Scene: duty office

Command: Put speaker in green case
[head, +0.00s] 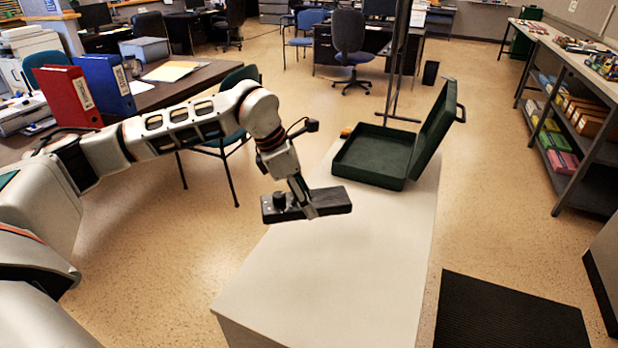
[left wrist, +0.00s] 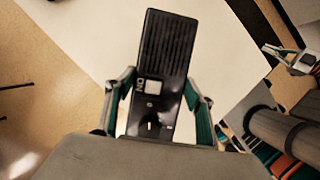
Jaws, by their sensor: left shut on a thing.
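A black box-shaped speaker (head: 331,200) is in my left gripper (head: 305,207), near the left edge of the white table. In the left wrist view the speaker (left wrist: 162,80) lies lengthwise between the two fingers of the gripper (left wrist: 160,100), which are closed on its sides. In the head view it appears held above the tabletop; the exact height is hard to tell. The green case (head: 378,150) stands open at the far end of the table, its lid (head: 436,125) raised on the right. The case's visible floor looks empty.
The white table (head: 330,280) is bare in front of the case. A small orange-yellow thing (head: 346,132) sits behind the case's left corner. A green chair (head: 225,125) and a desk (head: 160,85) with binders stand left. Shelves (head: 575,110) line the right.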

